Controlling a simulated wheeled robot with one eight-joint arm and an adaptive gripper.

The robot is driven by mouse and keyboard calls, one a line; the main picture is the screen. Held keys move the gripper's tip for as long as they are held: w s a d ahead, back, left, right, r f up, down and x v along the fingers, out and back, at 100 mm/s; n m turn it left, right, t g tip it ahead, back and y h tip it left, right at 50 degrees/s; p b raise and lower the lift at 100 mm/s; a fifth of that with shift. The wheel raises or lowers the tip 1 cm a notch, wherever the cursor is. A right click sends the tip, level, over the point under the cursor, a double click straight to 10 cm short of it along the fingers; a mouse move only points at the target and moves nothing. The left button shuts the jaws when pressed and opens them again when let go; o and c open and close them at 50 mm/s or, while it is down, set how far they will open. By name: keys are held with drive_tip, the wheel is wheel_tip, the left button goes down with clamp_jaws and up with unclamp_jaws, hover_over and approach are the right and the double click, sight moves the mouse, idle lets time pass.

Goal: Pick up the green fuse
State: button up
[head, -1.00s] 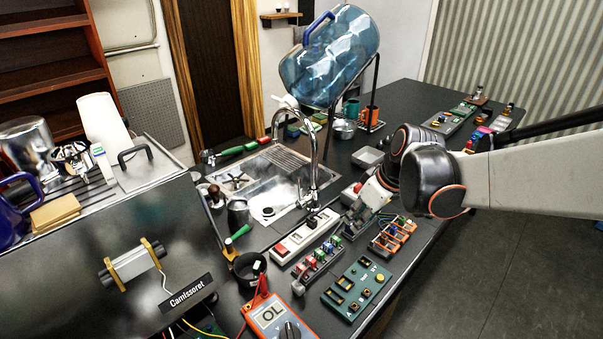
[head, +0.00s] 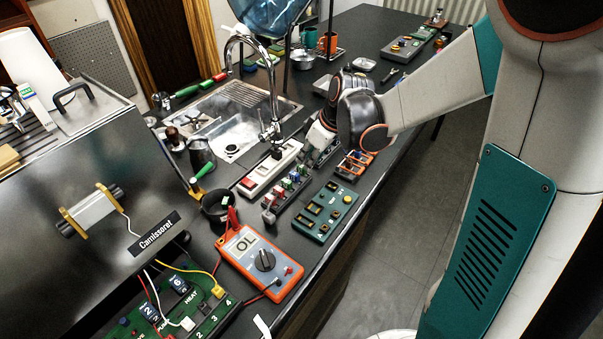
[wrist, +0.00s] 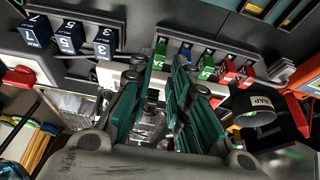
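A fuse rack (head: 268,214) stands on the dark counter and holds a row of red, blue and green fuses. In the wrist view a green fuse (wrist: 160,47) sits at the left end of the row, beside a blue fuse (wrist: 184,53). Another green fuse (wrist: 207,68) and several red fuses (wrist: 245,77) follow to the right. My gripper (wrist: 163,68) has teal finger pads and is open, with a gap between its fingertips. The left green fuse shows just beyond that gap, apart from the pads.
Blue numbered blocks (wrist: 72,36) stand left of the fuses in the wrist view. A white power strip (head: 270,168) lies behind the rack, a green socket board (head: 325,210) in front. An orange multimeter (head: 258,262) and dark cup (head: 215,205) are at left. The tall faucet (head: 274,90) rises behind.

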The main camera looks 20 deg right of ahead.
sight(302, 171)
drive_tip(key=b+x, duration=0.1)
drive_tip(key=x, duration=0.3)
drive_tip(key=shift+f+b, duration=0.3)
drive_tip(key=shift+b, duration=0.1)
drive_tip(key=shift+r, duration=0.1)
clamp_jaws()
